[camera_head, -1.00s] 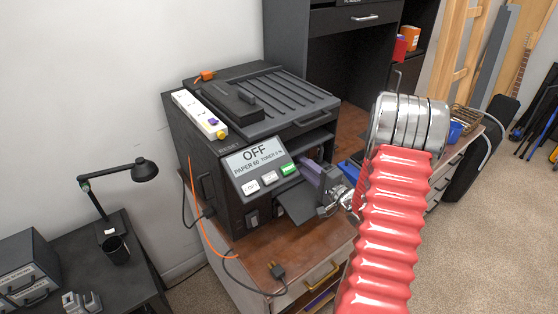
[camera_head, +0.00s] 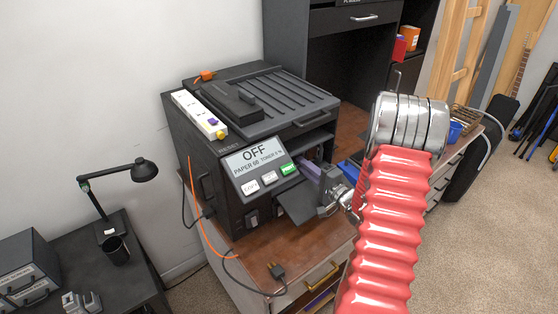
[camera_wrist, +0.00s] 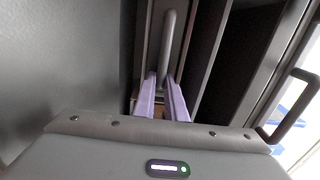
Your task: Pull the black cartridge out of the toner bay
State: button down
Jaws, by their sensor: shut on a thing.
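My gripper (camera_head: 309,170) reaches into the open front of the dark printer, above a lowered dark flap (camera_head: 297,206). In the wrist view its two lavender fingers (camera_wrist: 163,98) stand on either side of a grey upright bar handle (camera_wrist: 169,45), shut on it. The handle is on a narrow dark front (camera_wrist: 153,38), which looks like the black cartridge in the toner bay. The cartridge's body is hidden inside, and in the head view the printer and my gripper hide it. How far in it sits, I cannot tell.
The printer panel (camera_head: 256,160) reads OFF. A power strip (camera_head: 199,113) lies on the printer's top. An orange cable (camera_head: 196,195) and a loose plug (camera_head: 277,271) lie at the left front. In the wrist view, dark walls stand close on both sides of the fingers.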

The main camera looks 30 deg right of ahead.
jog(key=shift+s+f, duration=0.15)
jog(key=shift+s+d, duration=0.15)
jog(key=shift+s, duration=1.6)
jog(key=shift+s+d, duration=0.2)
jog(key=shift+s, duration=0.8)
jog(key=c, duration=1.7)
grip_release()
jog(key=shift+s+d, duration=0.2)
jog(key=shift+s, duration=1.15)
jog(key=shift+s+d, duration=0.2)
jog(key=shift+s, duration=1.1)
jog(key=shift+s+d, duration=0.2)
jog(key=shift+s, duration=1.15)
